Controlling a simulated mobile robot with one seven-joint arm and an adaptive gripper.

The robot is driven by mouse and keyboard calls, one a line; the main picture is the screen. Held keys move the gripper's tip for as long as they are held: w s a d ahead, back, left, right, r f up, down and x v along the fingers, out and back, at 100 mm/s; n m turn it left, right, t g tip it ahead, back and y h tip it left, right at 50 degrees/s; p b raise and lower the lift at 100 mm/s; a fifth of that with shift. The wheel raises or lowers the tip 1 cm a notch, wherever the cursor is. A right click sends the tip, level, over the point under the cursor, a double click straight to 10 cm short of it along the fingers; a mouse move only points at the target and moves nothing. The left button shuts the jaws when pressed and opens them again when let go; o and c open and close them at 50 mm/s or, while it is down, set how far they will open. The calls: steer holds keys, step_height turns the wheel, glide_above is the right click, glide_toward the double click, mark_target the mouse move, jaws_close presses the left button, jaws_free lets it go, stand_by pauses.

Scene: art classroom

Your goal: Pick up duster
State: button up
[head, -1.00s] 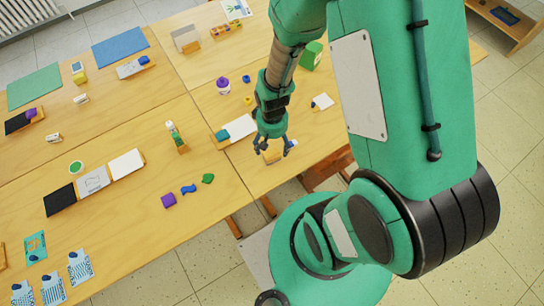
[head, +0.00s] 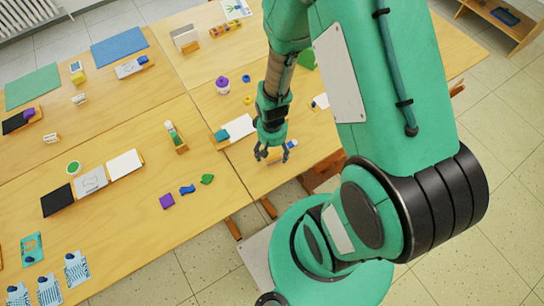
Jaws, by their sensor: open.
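My gripper (head: 271,157) is open, pointing down over the near edge of the right-hand table. A small block with a tan part and a white and blue end (head: 292,144) lies on the table just behind and right of the fingers. It may be the duster, but the fingers cover part of it and it is too small to be sure. The fingers do not appear closed on it; whether they touch it I cannot tell.
A white sheet with a teal item (head: 236,129) lies left of my gripper. A purple pot (head: 222,85) and a green-and-white bottle (head: 174,135) stand farther off. Purple (head: 167,201), blue (head: 187,189) and green (head: 207,179) pieces lie on the left table.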

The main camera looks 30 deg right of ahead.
mark_target(272, 154)
steer(key=shift+f+b, duration=0.35)
steer(key=shift+f, duration=1.25)
steer(key=c, duration=1.5)
